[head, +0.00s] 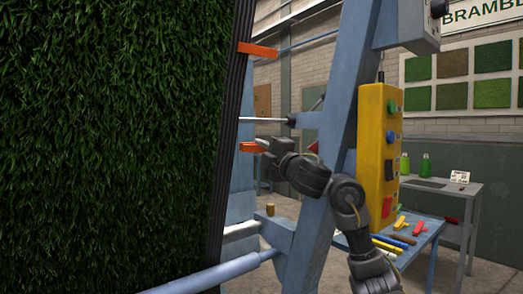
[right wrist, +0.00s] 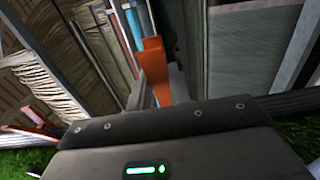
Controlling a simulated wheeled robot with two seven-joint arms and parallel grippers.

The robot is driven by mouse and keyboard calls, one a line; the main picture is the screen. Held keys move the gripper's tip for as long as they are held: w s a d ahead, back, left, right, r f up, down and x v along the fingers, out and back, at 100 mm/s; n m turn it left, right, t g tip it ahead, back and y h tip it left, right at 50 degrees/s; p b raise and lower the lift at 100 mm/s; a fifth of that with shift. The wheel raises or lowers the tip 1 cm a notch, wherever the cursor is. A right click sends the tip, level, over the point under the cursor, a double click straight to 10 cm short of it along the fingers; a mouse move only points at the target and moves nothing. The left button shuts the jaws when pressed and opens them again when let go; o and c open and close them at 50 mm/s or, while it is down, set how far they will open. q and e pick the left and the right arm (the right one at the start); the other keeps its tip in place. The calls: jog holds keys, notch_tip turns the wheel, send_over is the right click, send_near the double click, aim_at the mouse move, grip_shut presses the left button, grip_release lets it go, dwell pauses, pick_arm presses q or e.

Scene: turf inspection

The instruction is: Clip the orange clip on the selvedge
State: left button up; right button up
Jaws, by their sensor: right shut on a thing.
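The green turf (head: 110,140) hangs at the left of the head view, with a dark ribbed selvedge (head: 228,150) down its right edge. My right gripper (head: 264,146) is shut on an orange clip (head: 250,147), which points left with its tip at the selvedge's edge. I cannot tell whether the clip grips the selvedge. The held clip also shows upright in the right wrist view (right wrist: 155,72); the fingertips there are largely hidden. Another orange clip (head: 258,50) sits higher on the selvedge. My left gripper is out of view.
A blue frame post (head: 335,130) stands close behind my right arm, bearing a yellow control box (head: 378,140). A horizontal rod (head: 265,121) passes just above the held clip. A blue roller (head: 215,272) runs below. A blue table (head: 425,228) holds several coloured clips.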

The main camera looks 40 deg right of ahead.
jog(key=shift+w+a+p, duration=0.15)
jog(key=shift+a+p, duration=0.8)
jog(key=shift+a, duration=1.85)
dwell(2.4)
dwell(0.9)
jog(key=o, duration=0.9)
jog(key=p, duration=0.2)
send_near(245, 150)
jog(key=shift+s+a, duration=0.25)
jog(key=shift+s, duration=0.25)
jog(key=shift+s+a, duration=0.2)
jog(key=shift+s, duration=0.35)
